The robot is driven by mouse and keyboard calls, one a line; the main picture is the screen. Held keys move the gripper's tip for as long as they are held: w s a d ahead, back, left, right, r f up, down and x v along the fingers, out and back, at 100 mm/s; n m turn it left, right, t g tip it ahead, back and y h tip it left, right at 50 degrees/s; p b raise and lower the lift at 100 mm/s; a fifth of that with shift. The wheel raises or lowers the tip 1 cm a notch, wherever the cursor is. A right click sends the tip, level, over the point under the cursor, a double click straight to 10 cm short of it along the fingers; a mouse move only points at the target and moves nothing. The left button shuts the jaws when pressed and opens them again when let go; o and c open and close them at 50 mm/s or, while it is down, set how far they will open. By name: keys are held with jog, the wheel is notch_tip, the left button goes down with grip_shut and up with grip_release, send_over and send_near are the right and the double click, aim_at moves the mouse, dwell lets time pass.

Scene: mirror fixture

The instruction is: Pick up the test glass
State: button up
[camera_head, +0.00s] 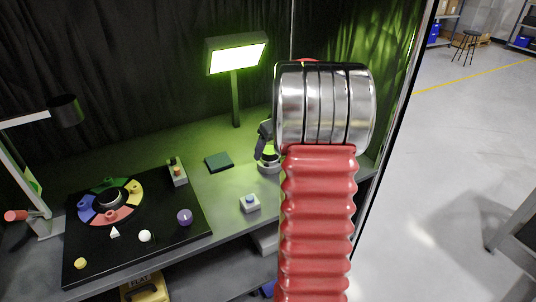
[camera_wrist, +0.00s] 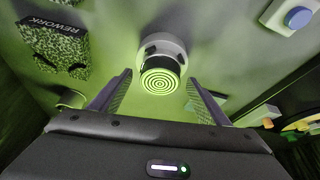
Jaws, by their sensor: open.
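The round piece that I take for the test glass (camera_wrist: 160,78) shows in the wrist view, with bright green concentric rings on its face and a dark rim. It sits at a pale round base (camera_wrist: 161,45). My gripper (camera_wrist: 159,76) is open, with one finger on each side of the round piece and visible gaps between. I cannot tell how high the fingers are above it. In the head view, my red and silver arm hides most of this spot; a pale round base (camera_head: 267,166) and a dark part above it show just left of the arm.
A speckled block marked REWORK (camera_wrist: 62,45) stands left in the wrist view. A white box with a blue button (camera_head: 250,203) is on the bench. A lit lamp (camera_head: 237,58) stands behind. A black board (camera_head: 190,228) with coloured sectors lies left, near a dark green block (camera_head: 219,161).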

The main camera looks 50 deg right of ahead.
aim_at(270, 150)
jog(key=shift+c, duration=0.7)
jog(key=c, duration=1.3)
jog(key=shift+o, duration=0.2)
jog(key=shift+r, duration=0.15)
notch_tip(270, 150, up, 10)
